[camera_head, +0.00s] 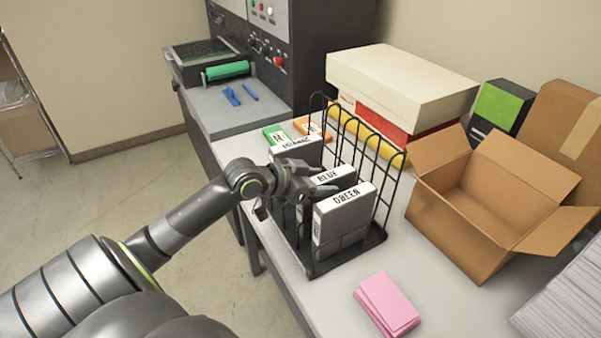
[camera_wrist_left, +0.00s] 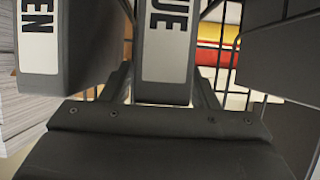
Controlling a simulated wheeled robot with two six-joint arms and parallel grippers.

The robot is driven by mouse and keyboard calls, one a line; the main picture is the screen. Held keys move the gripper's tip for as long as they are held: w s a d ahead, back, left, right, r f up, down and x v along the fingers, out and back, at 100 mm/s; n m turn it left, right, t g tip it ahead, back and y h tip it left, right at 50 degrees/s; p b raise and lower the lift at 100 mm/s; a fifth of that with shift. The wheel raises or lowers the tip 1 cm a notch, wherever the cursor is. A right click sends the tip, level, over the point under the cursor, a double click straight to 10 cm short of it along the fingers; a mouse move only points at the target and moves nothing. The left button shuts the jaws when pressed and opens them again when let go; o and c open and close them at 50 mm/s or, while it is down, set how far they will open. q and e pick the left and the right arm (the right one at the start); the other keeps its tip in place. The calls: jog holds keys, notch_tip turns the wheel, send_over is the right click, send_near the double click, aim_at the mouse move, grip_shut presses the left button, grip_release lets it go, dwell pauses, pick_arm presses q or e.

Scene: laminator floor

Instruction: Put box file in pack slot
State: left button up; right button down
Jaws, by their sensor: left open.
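A black wire rack (camera_head: 318,266) on the table holds grey box files standing upright. The front one (camera_head: 342,219) has a white label reading GREEN, the middle one (camera_head: 334,179) reads BLUE, and the back one (camera_head: 297,150) has a label that is hard to read. My left gripper (camera_head: 316,181) is open at the BLUE file. In the left wrist view the BLUE file (camera_wrist_left: 168,50) stands between the two fingers, with the GREEN file (camera_wrist_left: 45,40) to the left. An open, empty cardboard box (camera_head: 490,205) stands right of the rack. My right gripper is out of view.
Pink pads (camera_head: 387,304) lie in front of the rack. A white box (camera_head: 400,85) on a red one (camera_head: 395,125) stands behind it. A green-and-black box (camera_head: 499,107), a taped carton (camera_head: 562,130) and a paper stack (camera_head: 570,305) are at the right. A machine (camera_head: 290,45) stands behind.

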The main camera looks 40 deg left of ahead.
pick_arm(q)
jog(key=shift+s+a+r, duration=0.1)
jog(key=shift+s+a, duration=0.15)
jog(key=shift+s, duration=0.15)
jog(key=p+v, duration=0.3)
jog(key=v, duration=0.8)
